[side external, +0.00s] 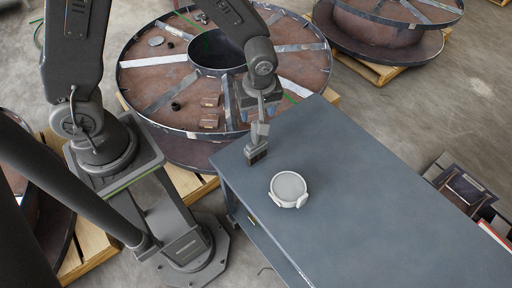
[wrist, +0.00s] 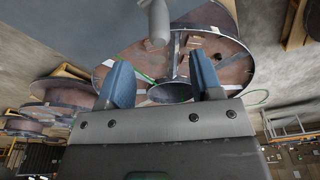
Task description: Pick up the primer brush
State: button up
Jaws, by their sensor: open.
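A grey rounded piece at the top of that view is too unclear to name.
A white round tin-like object (side external: 288,187) sits on the table, right of my gripper. A large steel reel (side external: 150,75) with several small loose parts on it lies behind. Another reel (side external: 385,35) rests on a pallet at the back. The table's right part is clear.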

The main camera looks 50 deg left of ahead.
aim_at(256, 122)
jog(key=f, duration=0.3)
jog(key=a+f, duration=0.1)
jog(key=f, duration=0.5)
jog(key=shift+w+a, duration=0.25)
jog(key=shift+w, duration=0.1)
jog(key=shift+r, duration=0.1)
jog(key=c, duration=1)
